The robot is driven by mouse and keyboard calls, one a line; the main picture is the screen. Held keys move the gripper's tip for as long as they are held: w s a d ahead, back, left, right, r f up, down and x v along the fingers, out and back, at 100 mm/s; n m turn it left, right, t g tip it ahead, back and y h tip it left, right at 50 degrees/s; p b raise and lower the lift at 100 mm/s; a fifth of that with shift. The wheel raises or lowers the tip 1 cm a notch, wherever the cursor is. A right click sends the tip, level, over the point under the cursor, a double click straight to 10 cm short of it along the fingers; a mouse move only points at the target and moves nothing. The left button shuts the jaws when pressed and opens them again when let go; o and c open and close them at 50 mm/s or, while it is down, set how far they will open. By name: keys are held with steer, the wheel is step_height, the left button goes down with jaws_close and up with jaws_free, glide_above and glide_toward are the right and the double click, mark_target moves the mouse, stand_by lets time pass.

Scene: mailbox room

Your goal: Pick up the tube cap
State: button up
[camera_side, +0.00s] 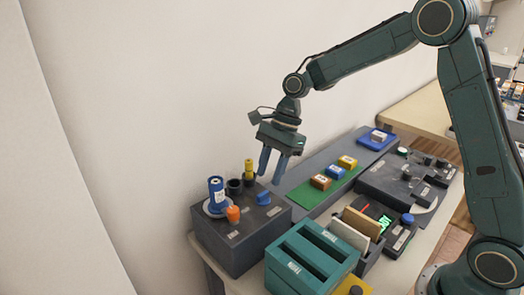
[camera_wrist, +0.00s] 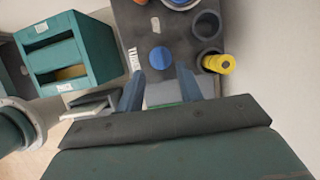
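A small blue cap (camera_side: 263,198), which looks like the tube cap, lies on top of the dark grey box (camera_side: 240,240) near its right side. In the wrist view the blue cap (camera_wrist: 160,58) shows just beyond my fingertips, roughly centred between them. My gripper (camera_side: 268,179) is open and empty, pointing down above the box's right edge, apart from the cap. Its two blue fingers also show in the wrist view (camera_wrist: 160,74). A blue tube with a white label (camera_side: 216,189) stands upright on a round light base at the box's left.
An orange piece (camera_side: 233,214), dark round holders (camera_side: 234,187) and a yellow cylinder (camera_side: 249,168) share the box top. A teal slotted rack (camera_side: 308,256) stands in front. A green mat (camera_side: 312,194) with small blocks lies right. The air around my gripper is clear.

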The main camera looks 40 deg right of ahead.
mark_target(263, 193)
steer(key=shift+x, duration=2.5)
steer(key=shift+a, duration=0.1)
jaws_close()
